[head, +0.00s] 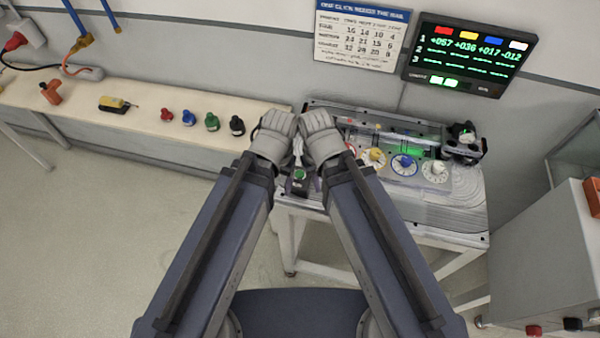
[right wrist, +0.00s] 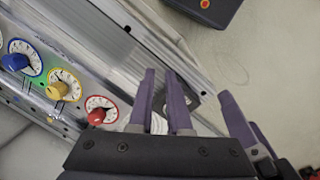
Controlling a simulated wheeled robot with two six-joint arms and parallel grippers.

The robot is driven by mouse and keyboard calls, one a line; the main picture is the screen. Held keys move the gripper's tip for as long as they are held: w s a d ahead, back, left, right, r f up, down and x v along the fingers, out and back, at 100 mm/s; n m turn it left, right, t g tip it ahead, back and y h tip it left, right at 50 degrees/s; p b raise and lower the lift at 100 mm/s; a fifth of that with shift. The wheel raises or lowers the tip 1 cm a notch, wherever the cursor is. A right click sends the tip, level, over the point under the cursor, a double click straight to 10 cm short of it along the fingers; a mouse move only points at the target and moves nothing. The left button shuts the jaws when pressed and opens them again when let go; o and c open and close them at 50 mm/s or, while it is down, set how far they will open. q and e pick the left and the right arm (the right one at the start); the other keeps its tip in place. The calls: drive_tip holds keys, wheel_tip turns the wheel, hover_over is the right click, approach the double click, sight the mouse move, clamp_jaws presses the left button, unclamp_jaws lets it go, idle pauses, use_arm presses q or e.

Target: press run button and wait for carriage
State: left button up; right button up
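A green button (head: 299,174) on a small dark box sits at the near left corner of the machine table. My left gripper (head: 298,142) and right gripper (head: 303,145) are close together above and behind it; the hands hide their fingers in the head view. In the right wrist view my right gripper (right wrist: 161,85) has two purple fingers with a narrow gap and nothing held. Another purple finger (right wrist: 236,115) is beside them, apparently the left gripper's. A dark block (head: 463,140) with a green light is at the machine's right end; I cannot tell if it is the carriage.
Yellow (head: 375,157), blue (head: 404,165) and white (head: 435,171) dials line the machine front; a red dial (right wrist: 97,115) is partly hidden. The wall display (head: 470,55) shows figures in row 1 and dashes below. A shelf (head: 140,130) with coloured knobs is at left.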

clamp_jaws()
idle(1.3)
